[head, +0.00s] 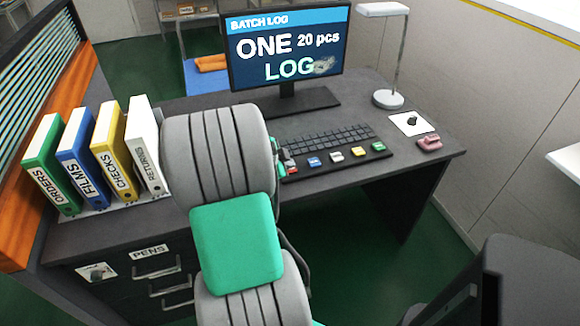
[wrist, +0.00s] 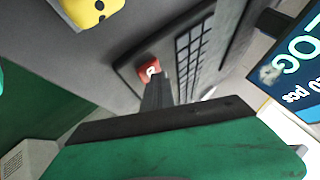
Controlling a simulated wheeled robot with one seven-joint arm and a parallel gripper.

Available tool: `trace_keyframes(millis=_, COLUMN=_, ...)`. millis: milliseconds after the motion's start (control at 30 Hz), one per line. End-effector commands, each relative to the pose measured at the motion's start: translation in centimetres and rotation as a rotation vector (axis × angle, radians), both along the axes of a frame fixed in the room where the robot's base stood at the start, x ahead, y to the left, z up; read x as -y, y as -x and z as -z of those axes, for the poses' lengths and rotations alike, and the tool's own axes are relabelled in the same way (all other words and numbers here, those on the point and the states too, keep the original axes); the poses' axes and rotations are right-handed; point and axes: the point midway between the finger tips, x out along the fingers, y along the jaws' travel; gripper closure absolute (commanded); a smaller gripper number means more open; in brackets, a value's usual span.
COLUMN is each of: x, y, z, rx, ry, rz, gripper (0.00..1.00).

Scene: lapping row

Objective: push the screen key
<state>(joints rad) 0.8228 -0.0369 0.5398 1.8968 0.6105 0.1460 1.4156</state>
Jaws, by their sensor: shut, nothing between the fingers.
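A dark keyboard (head: 330,142) lies on the desk before the monitor (head: 290,50). Along its front strip sit a blue key (head: 314,161), a white key (head: 336,156), a yellow key (head: 358,151) and a green key (head: 378,147). Their marks are too small to read. In the wrist view a red key (wrist: 149,70) with a white mark sits at the strip's end. My gripper (wrist: 157,83) is shut and empty, its tips close to the red key; I cannot tell whether they touch. In the head view my arm mostly hides the gripper.
A lamp (head: 388,98), a white card (head: 411,123) and a pink object (head: 430,143) stand at the desk's right. Several binders (head: 100,155) stand at the left. A yellow object (wrist: 92,10) lies on the desk in the wrist view.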

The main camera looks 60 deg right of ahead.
Motion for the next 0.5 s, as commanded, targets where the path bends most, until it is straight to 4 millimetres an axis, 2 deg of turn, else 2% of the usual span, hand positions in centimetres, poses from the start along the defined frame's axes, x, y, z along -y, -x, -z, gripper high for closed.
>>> trace_keyframes(millis=500, x=-0.1, y=0.0, z=-1.1, rx=0.0, ry=-0.002, rz=-0.001, gripper=1.0)
